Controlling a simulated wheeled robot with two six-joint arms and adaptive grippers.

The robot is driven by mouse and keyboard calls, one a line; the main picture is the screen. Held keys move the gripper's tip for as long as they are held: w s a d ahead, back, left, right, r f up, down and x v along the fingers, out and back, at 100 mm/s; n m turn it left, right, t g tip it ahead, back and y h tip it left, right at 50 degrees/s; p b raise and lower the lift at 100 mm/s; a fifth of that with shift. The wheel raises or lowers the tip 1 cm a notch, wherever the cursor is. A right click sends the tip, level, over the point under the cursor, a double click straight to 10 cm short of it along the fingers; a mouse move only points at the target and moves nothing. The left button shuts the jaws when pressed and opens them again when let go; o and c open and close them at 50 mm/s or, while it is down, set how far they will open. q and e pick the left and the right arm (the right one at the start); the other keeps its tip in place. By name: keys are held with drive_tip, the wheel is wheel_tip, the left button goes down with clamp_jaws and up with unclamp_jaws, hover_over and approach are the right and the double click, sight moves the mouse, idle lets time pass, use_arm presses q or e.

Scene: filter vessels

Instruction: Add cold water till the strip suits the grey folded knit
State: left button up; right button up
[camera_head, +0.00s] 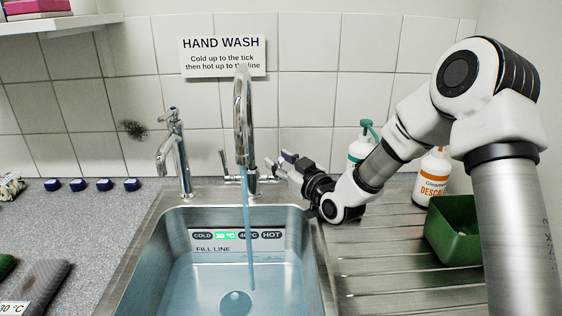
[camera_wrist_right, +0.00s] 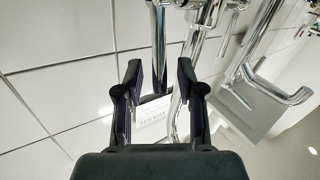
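The temperature strip (camera_head: 238,240) on the sink's back wall has its 30 °C field lit green; COLD, 40 °C and HOT are dark. The grey folded knit (camera_head: 45,284) lies on the left counter by a tag (camera_head: 12,308) reading 30 °C. Water (camera_head: 248,220) runs from the tall tap (camera_head: 243,115) into the sink. The water surface (camera_head: 200,285) lies near the FILL LINE mark. My right gripper (camera_head: 280,165) is at the tall tap's right side, by its lever. In the right wrist view its fingers (camera_wrist_right: 158,85) are apart, with chrome parts beyond. My left gripper is not in view.
A shorter tap (camera_head: 172,155) stands left of the tall tap. Several blue blocks (camera_head: 104,184) lie on the left counter. White bottles (camera_head: 432,178) and a green tub (camera_head: 455,232) stand on the right drainer. A HAND WASH sign (camera_head: 222,55) hangs on the tiles.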

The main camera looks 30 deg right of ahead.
clamp_jaws()
drive_tip(key=r+p, duration=0.1)
drive_tip(key=p, duration=0.1)
drive_tip(key=w+m+g+p, duration=0.1)
drive_tip(key=p, duration=0.2)
drive_tip(key=shift+d+r+g, duration=0.25)
drive_tip(key=shift+r+g, duration=0.05)
drive_tip(key=shift+r, duration=0.05)
drive_tip(key=w+g+p, duration=0.1)
drive_tip(key=p, duration=0.1)
drive_tip(key=w+d+f+m+g+p, duration=0.1)
drive_tip(key=g+p, duration=0.1)
drive_tip(key=p, duration=0.1)
drive_tip(key=shift+w+m, duration=0.1)
drive_tip(key=shift+m, duration=0.2)
unclamp_jaws()
